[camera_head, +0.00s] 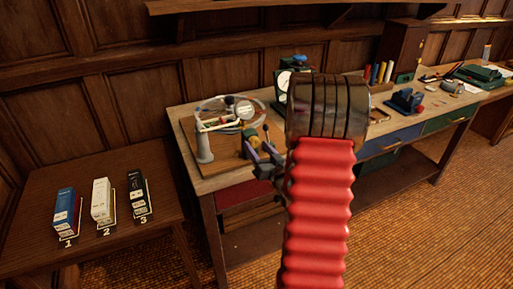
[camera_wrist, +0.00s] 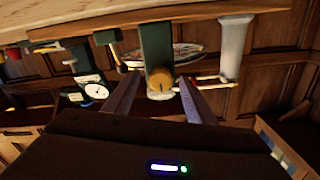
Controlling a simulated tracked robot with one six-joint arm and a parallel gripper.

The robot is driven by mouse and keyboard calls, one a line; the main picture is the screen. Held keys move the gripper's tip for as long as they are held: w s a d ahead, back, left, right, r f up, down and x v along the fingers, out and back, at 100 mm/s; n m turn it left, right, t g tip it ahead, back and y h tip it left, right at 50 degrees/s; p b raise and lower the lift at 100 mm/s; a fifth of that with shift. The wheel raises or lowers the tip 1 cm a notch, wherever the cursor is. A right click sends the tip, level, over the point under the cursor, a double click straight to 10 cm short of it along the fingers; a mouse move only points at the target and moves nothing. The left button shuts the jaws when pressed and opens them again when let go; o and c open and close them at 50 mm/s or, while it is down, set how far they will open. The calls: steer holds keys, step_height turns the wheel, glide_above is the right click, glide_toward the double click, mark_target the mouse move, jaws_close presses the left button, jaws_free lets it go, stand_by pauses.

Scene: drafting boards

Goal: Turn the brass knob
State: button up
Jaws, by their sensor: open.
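In the wrist view, which is upside down, the round brass knob (camera_wrist: 159,80) sits at the end of a dark green post. My gripper (camera_wrist: 159,84) is open, its two fingers on either side of the knob with gaps between. The knob lies beyond or between the fingertips; I cannot tell the exact depth.
A white post (camera_head: 204,147) and a glass disc stand on the board. A white dial gauge (camera_head: 283,81) stands behind, also seen in the wrist view (camera_wrist: 94,91). A lower table (camera_head: 95,190) at left holds three numbered boxes. My red arm hides part of the bench.

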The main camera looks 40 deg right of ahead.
steer(key=c, duration=1)
steer(key=shift+c, duration=0.2)
steer(key=shift+n, duration=0.4)
steer(key=n, duration=0.8)
steer(key=shift+n, duration=0.3)
steer(key=n, duration=0.4)
steer(key=shift+n, duration=0.3)
steer(key=shift+f+n, duration=0.1)
steer(key=shift+n, duration=1.9)
